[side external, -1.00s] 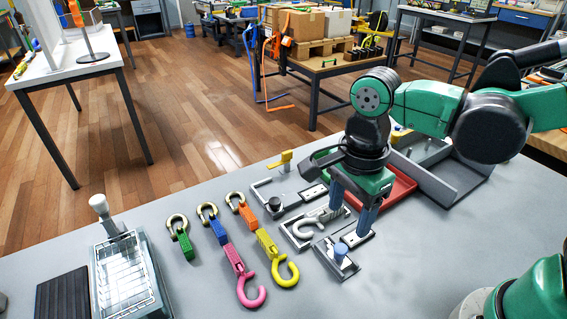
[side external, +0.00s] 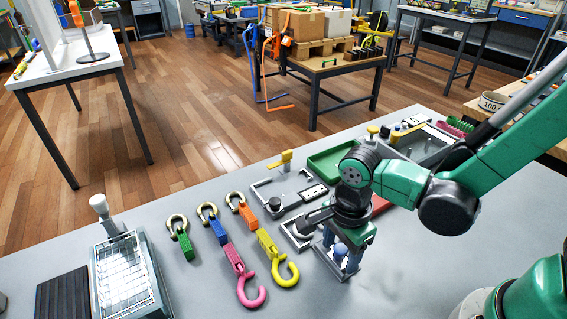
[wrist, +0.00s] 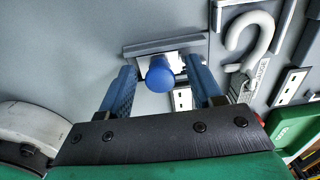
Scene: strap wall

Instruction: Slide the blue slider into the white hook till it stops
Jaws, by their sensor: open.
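The blue slider shows as a round blue knob (wrist: 160,74) on a pale fitting. It also shows in the side view (side external: 340,250), partly behind my fingers. My gripper (wrist: 163,86) is open, with one blue finger on each side of the knob. Gaps show between the knob and both fingers in the wrist view. The white hook (wrist: 267,36) lies to the right of my right finger in the wrist view. In the side view my gripper hides much of it.
Green, pink, orange and yellow strap pieces with hooks, such as the yellow hook (side external: 291,272), lie left of my gripper. A yellow-handled clamp (side external: 283,160) and a green tray (side external: 335,160) stand behind. Bare table lies in front.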

